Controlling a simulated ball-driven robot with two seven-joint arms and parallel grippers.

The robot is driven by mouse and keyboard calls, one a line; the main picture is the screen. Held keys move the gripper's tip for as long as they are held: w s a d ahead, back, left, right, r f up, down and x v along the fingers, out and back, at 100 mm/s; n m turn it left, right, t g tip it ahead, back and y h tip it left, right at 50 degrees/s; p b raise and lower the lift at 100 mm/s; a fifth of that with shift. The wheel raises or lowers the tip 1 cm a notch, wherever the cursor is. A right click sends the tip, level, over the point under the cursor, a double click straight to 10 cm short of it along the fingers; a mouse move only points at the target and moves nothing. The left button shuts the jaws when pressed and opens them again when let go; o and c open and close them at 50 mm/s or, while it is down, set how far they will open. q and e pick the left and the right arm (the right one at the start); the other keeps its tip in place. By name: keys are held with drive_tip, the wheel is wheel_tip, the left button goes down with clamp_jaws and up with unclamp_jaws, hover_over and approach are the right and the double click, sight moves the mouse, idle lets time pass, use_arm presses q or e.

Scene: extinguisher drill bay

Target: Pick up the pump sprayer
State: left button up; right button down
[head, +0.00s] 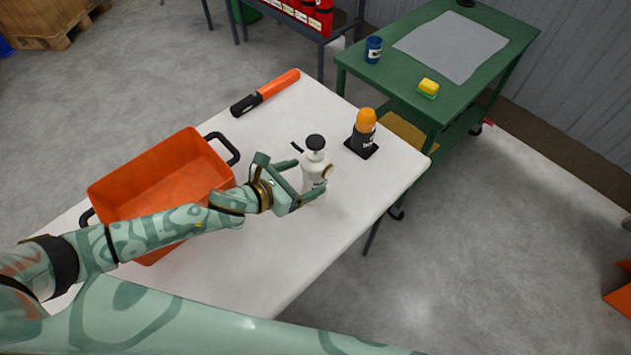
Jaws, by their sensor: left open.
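The pump sprayer (317,167) is a white bottle with a black pump top. It stands upright on the white table (300,255). My left gripper (306,182) reaches in from the left with its fingers open. One finger is at the far left side of the bottle and the other is at its near lower side, so the bottle is at the mouth of the jaws. I cannot tell whether the fingers touch it. Part of the lower bottle is hidden by the near finger. My right gripper is not in view.
An orange crate (120,184) with black handles stands left on the table. An orange and black torch-like tool (274,88) lies at the back. An orange-topped black item (363,130) stands right of the sprayer. A green cart (455,105) holds a blue can (373,50) and yellow sponge (428,87).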

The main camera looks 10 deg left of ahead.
sight(306, 179)
use_arm(q)
drive_tip(key=x, duration=0.2)
drive_tip(key=b+x, duration=0.1)
drive_tip(key=x, duration=0.1)
drive_tip(key=shift+f, duration=0.45)
drive_tip(key=shift+w+d, duration=0.25)
drive_tip(key=shift+s, duration=0.1)
drive_tip(key=shift+c, duration=0.9)
drive_tip(key=c, duration=1.5)
drive_tip(key=shift+r, duration=0.1)
clamp_jaws()
drive_tip(key=shift+r, duration=0.15)
